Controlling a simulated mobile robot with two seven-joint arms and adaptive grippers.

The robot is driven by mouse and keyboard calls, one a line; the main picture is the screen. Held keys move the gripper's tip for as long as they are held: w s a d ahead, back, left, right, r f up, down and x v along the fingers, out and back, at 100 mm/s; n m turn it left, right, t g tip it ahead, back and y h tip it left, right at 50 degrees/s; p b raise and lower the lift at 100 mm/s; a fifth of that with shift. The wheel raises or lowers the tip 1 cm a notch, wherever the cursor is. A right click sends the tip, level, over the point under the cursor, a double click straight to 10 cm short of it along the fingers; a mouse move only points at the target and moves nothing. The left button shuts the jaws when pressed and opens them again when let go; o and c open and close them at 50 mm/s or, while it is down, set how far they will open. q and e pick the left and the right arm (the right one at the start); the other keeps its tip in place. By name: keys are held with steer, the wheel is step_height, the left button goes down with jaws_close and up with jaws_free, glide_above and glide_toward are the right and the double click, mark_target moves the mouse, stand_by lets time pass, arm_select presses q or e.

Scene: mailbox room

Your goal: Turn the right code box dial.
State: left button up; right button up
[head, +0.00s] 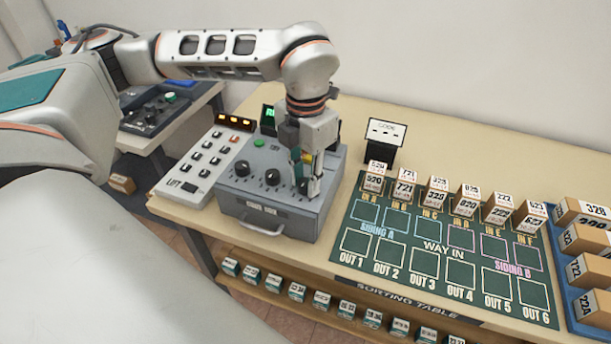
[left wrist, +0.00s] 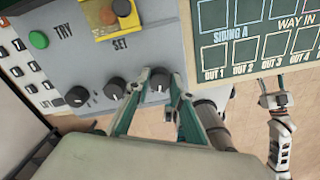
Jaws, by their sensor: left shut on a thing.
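The grey code box (head: 270,221) stands on the table, with a row of three black dials on its sloped top. The left dial (head: 242,168) and middle dial (head: 272,177) are uncovered. My left gripper (head: 304,184) is at the right dial and hides most of it in the head view. In the left wrist view, the right dial (left wrist: 160,77) sits between the two fingers of my left gripper, which is shut on it. Its white pointer mark faces down in that view. My right gripper (left wrist: 274,100) shows small at the right of the left wrist view; its jaw state is unclear.
A white keypad panel marked LIFT (head: 195,172) is left of the box. A green sorting board (head: 430,250) with several numbered parcels lies to the right. A black sign (head: 384,142) stands behind. A shelf of small boxes (head: 320,303) runs below the table edge.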

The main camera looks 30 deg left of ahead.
mark_target(306, 182)
arm_select(q)
steer(key=m, duration=0.4)
steer(key=shift+m+p, duration=0.3)
steer(key=shift+m, duration=0.1)
stand_by(0.4)
steer(key=o, duration=1.1)
steer(key=shift+o, duration=0.2)
steer(key=shift+r, duration=0.1)
step_height(306, 182, up, 12)
